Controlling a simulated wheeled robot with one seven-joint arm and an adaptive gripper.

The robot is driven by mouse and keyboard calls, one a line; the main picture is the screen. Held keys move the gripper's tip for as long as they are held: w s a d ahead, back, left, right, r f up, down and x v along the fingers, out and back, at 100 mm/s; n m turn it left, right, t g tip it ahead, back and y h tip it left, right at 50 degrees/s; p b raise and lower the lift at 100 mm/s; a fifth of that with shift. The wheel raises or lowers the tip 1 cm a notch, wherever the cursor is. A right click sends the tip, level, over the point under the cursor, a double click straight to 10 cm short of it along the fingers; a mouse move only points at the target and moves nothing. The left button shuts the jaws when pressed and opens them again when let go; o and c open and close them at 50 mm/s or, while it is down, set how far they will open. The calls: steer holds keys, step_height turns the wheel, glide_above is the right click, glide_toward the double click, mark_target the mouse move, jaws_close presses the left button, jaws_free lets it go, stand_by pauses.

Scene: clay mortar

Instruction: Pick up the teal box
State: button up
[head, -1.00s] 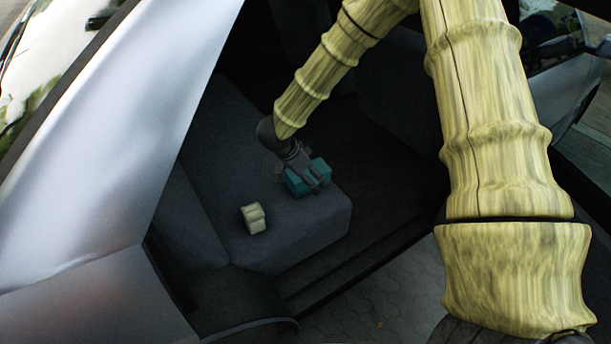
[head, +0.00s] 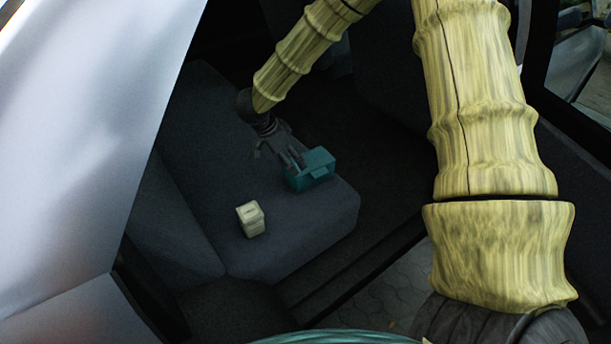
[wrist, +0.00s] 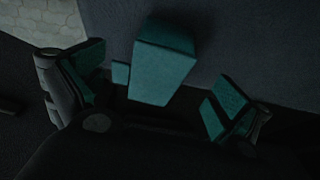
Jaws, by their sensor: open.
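The teal box (head: 312,170) sits on the dark grey car seat, near its edge, in the head view. In the wrist view the teal box (wrist: 163,65) lies ahead of my gripper, between the lines of the two spread fingers. A small teal block (wrist: 120,73) shows at its left side. My gripper (head: 278,155) is just left of and behind the box in the head view, close to it. In the wrist view my gripper (wrist: 155,95) is open, with teal pads on its fingers and nothing held. Whether a finger touches the box is unclear.
A cream block (head: 251,219) stands on the seat (head: 215,150), in front and left of the box. A silver car panel (head: 90,130) borders the left. The dark footwell lies right of the seat, and paving (head: 375,305) shows below.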

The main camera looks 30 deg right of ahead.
mark_target(298, 185)
steer(key=b+x, duration=0.1)
steer(key=x, duration=0.4)
steer(key=shift+d+f, duration=0.25)
steer(key=shift+f, duration=0.1)
steer(key=shift+b+x, duration=0.45)
steer(key=shift+x, duration=0.8)
steer(key=x, duration=0.3)
steer(key=shift+w+f, duration=0.1)
steer(key=shift+w, duration=0.2)
steer(key=shift+s+a+r, duration=0.1)
steer(key=shift+r, duration=0.15)
steer(key=c, duration=0.3)
steer(key=shift+s, duration=0.1)
steer(key=c, duration=1.7)
